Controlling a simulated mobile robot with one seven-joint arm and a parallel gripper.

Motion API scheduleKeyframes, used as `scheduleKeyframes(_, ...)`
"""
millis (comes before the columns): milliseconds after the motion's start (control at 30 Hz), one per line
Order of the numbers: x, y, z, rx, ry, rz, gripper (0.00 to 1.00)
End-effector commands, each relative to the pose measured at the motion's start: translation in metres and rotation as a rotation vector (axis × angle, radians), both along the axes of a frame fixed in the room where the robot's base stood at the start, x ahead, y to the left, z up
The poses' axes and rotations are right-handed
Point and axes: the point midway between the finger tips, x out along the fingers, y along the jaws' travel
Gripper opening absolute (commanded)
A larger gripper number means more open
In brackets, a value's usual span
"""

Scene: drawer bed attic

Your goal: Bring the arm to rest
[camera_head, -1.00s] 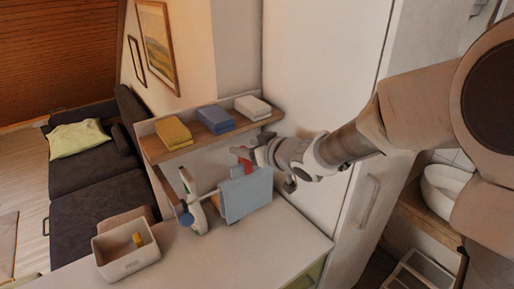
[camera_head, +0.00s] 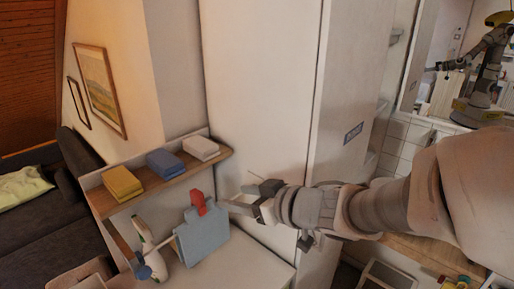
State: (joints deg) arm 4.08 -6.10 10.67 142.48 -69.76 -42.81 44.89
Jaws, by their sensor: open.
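My gripper (camera_head: 240,198) is open and empty, pointing left from the end of my arm, in front of the tall white cabinet. A gap shows between the fingers and the red clip. My arm reaches in from the right edge, roughly level.
A wooden shelf (camera_head: 170,180) carries a yellow (camera_head: 122,183), a blue (camera_head: 165,162) and a white folded stack (camera_head: 201,148). The tall white cabinet (camera_head: 262,90) stands close behind my gripper.

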Motion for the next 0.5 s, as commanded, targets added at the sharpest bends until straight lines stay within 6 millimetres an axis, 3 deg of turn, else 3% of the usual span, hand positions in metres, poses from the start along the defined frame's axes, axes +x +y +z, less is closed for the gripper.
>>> scheduleKeyframes(133, 0.002, -0.011, 0.005, -0.018, -0.017, -0.042, 0.64)
scheduleKeyframes(233, 0.014, -0.034, 0.012, -0.067, -0.052, -0.151, 0.64)
scheduleKeyframes(367, 0.027, -0.084, 0.025, -0.16, -0.086, -0.373, 0.64)
scheduleKeyframes(500, 0.02, -0.141, 0.034, -0.249, -0.051, -0.606, 0.64)
